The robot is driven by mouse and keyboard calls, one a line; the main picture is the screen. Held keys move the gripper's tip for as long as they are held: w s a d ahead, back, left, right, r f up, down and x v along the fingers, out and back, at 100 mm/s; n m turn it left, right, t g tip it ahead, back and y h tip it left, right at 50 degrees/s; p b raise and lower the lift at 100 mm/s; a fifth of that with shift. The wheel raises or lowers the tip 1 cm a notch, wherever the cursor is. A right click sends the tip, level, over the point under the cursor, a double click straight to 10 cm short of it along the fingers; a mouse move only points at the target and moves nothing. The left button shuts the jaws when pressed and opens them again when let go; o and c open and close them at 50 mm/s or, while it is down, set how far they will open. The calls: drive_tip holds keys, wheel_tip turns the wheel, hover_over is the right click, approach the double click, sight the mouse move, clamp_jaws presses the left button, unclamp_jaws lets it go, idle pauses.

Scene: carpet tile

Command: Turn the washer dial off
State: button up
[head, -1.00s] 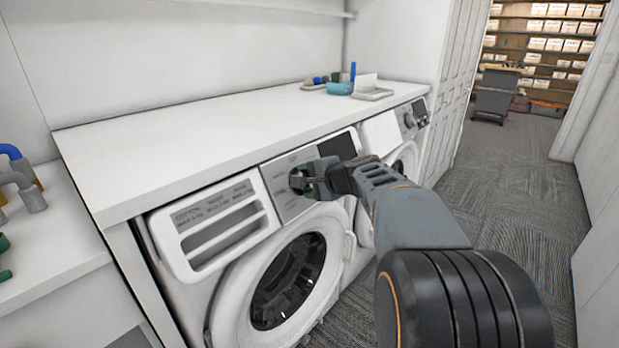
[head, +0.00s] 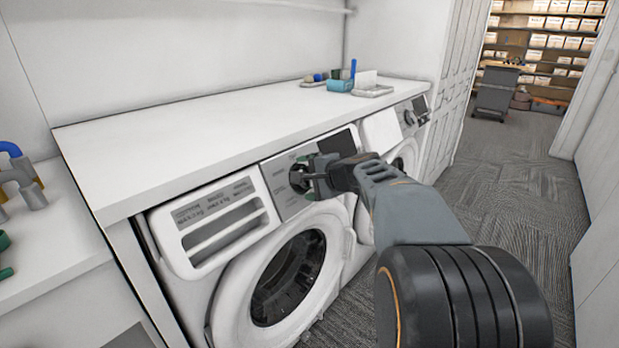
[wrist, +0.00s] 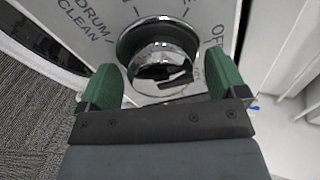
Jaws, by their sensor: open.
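The washer (head: 210,262) is white with a round glass door and a grey control panel. Its dial (wrist: 158,62) is a shiny chrome knob; in the wrist view it sits between and just beyond my gripper's green fingertips. In the head view my gripper (head: 308,178) is at the panel and partly hides the dial (head: 298,178).
A white countertop (head: 200,140) runs above the washer. A second machine (head: 408,150) stands to the right. A blue container (head: 340,86) and a tray (head: 373,92) sit at the counter's far end. Carpeted floor (head: 500,200) is clear on the right.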

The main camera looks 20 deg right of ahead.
drive_tip(key=p+v, duration=0.2)
drive_tip(key=v, duration=1.2)
drive_tip(key=shift+f, duration=0.1)
